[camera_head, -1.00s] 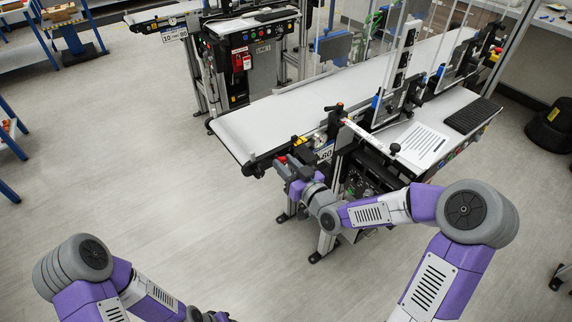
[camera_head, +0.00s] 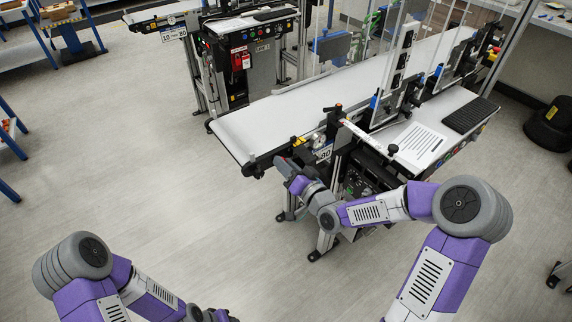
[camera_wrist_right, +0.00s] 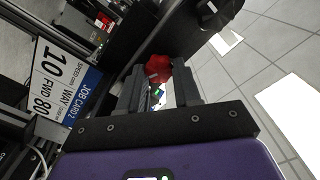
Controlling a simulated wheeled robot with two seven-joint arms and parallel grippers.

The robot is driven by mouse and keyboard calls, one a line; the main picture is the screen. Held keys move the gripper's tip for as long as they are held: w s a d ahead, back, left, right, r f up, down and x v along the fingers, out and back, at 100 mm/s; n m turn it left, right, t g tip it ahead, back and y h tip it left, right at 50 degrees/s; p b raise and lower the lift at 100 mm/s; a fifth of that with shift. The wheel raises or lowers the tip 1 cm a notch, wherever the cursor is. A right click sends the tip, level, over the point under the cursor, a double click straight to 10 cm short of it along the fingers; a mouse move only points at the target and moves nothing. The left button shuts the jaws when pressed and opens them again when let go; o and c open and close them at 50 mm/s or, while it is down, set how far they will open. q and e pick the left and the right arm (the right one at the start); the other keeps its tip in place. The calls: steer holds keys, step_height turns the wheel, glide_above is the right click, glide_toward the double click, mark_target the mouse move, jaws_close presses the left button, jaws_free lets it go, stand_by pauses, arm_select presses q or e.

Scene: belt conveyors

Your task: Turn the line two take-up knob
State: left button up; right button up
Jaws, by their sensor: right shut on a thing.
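The red take-up knob (camera_wrist_right: 158,68) shows in the right wrist view between the fingertips of my right gripper (camera_wrist_right: 160,82). The fingers are shut on it, one on each side. In the head view my right gripper (camera_head: 284,166) is at the near end corner of the line two conveyor (camera_head: 240,128), below the belt, and the knob is hidden there. My left arm is at the lower left of the head view, and its gripper (camera_head: 215,315) is only partly seen at the bottom edge; its jaws cannot be made out.
A job card (camera_wrist_right: 62,80) reading "JOB CARD 2" hangs beside the knob, close to my right gripper. The line one conveyor (camera_head: 250,22) stands behind. A control panel shelf with a paper sheet (camera_head: 420,142) is to the right.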

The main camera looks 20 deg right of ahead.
stand_by(0.3)
steer(key=o, duration=0.8)
steer(key=p+v, duration=0.1)
steer(key=v, duration=0.6)
steer(key=shift+s+d, duration=0.1)
steer(key=shift+s, duration=0.2)
steer(key=s+a+f+g, duration=0.2)
steer(key=f+g, duration=0.1)
steer(key=f, duration=0.4)
steer(key=s+a+f+g+h, duration=0.1)
steer(key=s+a+f+g, duration=0.1)
steer(key=f, duration=0.5)
steer(key=s+a+f+g, duration=0.1)
steer(key=a+f+g, duration=0.15)
steer(key=f, duration=0.45)
steer(key=s+a+f+g, duration=0.1)
steer(key=s+f+g, duration=0.2)
steer(key=s+f, duration=0.1)
steer(key=s+f+n+g, duration=0.1)
steer(key=s+f+g, duration=0.2)
steer(key=s, duration=0.3)
steer(key=s+a+f+g+h, duration=0.1)
steer(key=s+f+g, duration=0.2)
steer(key=s+f, duration=0.2)
steer(key=shift+s+a+f, duration=0.1)
steer(key=shift+s+a, duration=0.25)
steer(key=shift+s, duration=0.05)
